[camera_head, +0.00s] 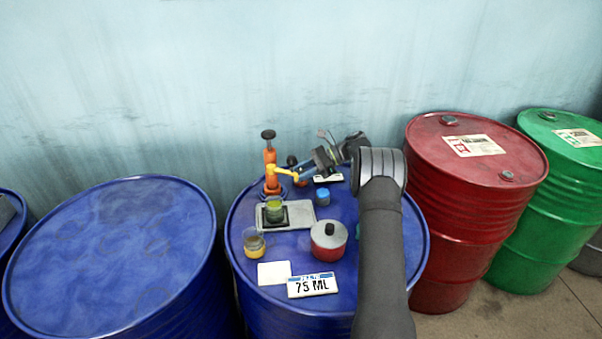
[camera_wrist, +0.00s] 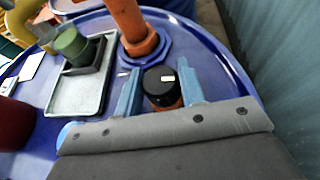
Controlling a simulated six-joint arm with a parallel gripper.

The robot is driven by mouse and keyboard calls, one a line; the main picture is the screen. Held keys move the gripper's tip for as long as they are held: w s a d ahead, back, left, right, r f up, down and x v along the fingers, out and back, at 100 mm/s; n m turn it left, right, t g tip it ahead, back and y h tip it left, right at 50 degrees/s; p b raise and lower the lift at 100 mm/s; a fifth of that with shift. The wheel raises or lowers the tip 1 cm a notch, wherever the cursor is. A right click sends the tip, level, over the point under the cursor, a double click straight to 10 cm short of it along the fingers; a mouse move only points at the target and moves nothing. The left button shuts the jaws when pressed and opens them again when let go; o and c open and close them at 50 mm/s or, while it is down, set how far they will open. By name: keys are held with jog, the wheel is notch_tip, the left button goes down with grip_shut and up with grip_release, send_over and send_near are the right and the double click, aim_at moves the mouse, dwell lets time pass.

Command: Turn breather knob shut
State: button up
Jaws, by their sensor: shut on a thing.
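The breather knob is a round black cap (camera_wrist: 160,80) with a pale mark on top and an orange body below. In the wrist view it sits between the two blue fingers of my gripper (camera_wrist: 159,72). My gripper is shut on it, with one finger on each side. In the head view my gripper (camera_head: 305,168) reaches in from the right at the back of the blue drum (camera_head: 385,270).
The orange pump (camera_head: 270,165) stands close left of the knob. A grey tray (camera_head: 300,215) holds a green-filled beaker (camera_head: 275,212). An amber-bottomed beaker (camera_head: 254,243), red pot (camera_head: 328,243), blue cap (camera_head: 323,196), white card (camera_head: 274,273) and "75 ML" sign (camera_head: 312,285) stand nearer.

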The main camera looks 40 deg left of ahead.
jog(key=shift+n+g+h, duration=0.5)
jog(key=shift+n, duration=0.1)
jog(key=o, duration=1)
jog(key=shift+v, duration=3.8)
jog(key=shift+s+a, duration=0.1)
jog(key=shift+s, duration=0.05)
jog(key=x, duration=0.7)
jog(key=shift+s+a+f, duration=0.1)
jog(key=shift+s, duration=0.1)
jog(key=shift+w, duration=0.1)
